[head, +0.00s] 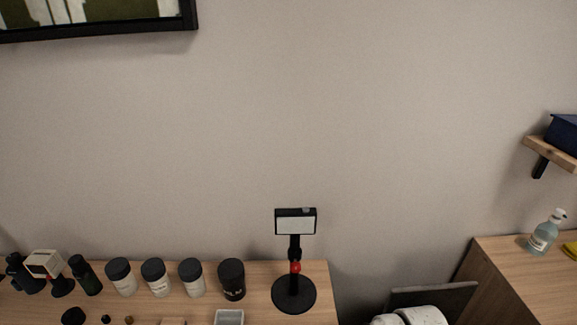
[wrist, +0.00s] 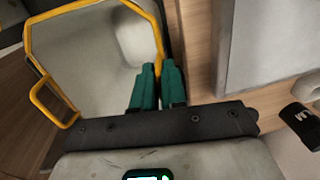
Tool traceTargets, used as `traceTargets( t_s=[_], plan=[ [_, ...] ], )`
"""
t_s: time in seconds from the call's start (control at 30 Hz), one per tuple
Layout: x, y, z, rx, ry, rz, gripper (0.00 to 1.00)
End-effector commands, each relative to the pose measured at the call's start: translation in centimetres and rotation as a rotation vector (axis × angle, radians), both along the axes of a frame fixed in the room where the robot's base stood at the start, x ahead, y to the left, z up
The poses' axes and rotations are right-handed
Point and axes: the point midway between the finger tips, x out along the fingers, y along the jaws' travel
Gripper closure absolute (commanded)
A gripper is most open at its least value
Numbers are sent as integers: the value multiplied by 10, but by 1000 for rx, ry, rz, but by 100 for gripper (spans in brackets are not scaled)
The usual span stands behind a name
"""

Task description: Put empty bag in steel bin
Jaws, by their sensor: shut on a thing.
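In the wrist view, my gripper (wrist: 159,72) has two green fingers close together at the rim of a pale grey open bag (wrist: 92,45) with yellow edging. The bag's right wall runs between the fingers, and the gripper is shut on it. A yellow loop (wrist: 48,100) stands out at the bag's left side. I see nothing inside the part of the bag in view; its lower part is hidden behind my gripper. My gripper cannot be made out in the head view. I cannot identify a steel bin in either view.
A wooden table (head: 258,278) carries dark-lidded jars (head: 155,277), a black stand (head: 294,293) and a grey tray (head: 229,317). A wooden cabinet (head: 500,275) with a soap bottle (head: 544,234) stands at the right. A dark panel (head: 455,297) shows between them.

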Motion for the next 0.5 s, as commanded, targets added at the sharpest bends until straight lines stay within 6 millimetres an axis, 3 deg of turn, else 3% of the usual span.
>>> traceTargets(
  t_s=[0.03,0.2,0.5],
  plan=[
    [0,0,16,0,0,1,100],
    [0,0,30,0,0,1,100],
    [0,0,-6,0,0,0,100]
  ],
)
